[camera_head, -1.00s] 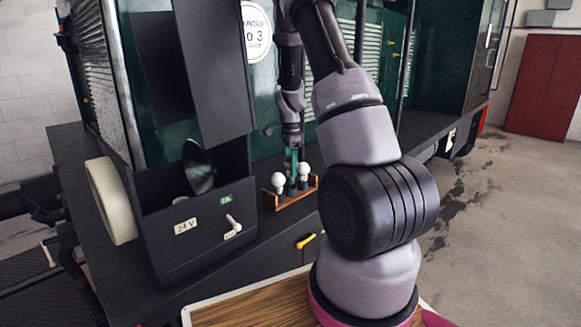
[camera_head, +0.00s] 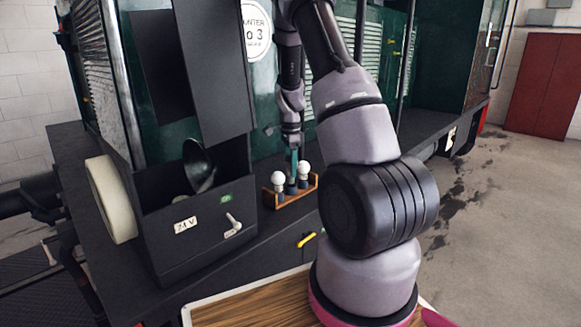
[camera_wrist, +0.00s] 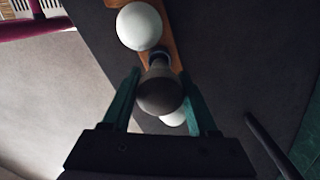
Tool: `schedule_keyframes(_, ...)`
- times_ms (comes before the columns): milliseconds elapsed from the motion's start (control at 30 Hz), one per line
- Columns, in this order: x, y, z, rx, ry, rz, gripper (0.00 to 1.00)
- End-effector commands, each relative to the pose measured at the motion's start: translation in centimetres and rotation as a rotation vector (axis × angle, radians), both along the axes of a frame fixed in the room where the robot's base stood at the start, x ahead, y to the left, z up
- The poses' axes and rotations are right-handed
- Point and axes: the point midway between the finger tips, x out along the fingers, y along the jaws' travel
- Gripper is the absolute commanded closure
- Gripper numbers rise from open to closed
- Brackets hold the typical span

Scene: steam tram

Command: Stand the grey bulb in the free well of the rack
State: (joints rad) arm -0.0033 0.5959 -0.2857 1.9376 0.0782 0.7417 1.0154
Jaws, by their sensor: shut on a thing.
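The wooden rack (camera_head: 305,195) stands on the dark running board of the tram. A white bulb (camera_head: 278,179) stands at its left end and another white bulb (camera_head: 304,168) at its right. My gripper (camera_head: 293,170) points down over the middle of the rack, between them. In the wrist view, the grey bulb (camera_wrist: 160,94) is between the teal fingers of my gripper (camera_wrist: 160,80), which are shut on it. Its neck points toward the rack (camera_wrist: 171,45), in line between the white bulbs. I cannot tell whether its base is inside the middle well.
An open dark box (camera_head: 180,230) marked 24 V, with a lever (camera_head: 233,222) and a dark funnel-like reflector (camera_head: 198,165), stands left of the rack. The green tram side (camera_head: 265,115) rises behind. A yellow handle (camera_head: 306,240) is on the front edge below.

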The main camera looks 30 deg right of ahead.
Motion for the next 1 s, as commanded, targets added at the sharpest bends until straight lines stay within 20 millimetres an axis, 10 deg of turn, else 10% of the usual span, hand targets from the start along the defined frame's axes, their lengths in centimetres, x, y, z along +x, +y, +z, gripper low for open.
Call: schedule_keyframes(1000,0.0,0.0,-2.0,0.0,0.0,0.0,0.95)
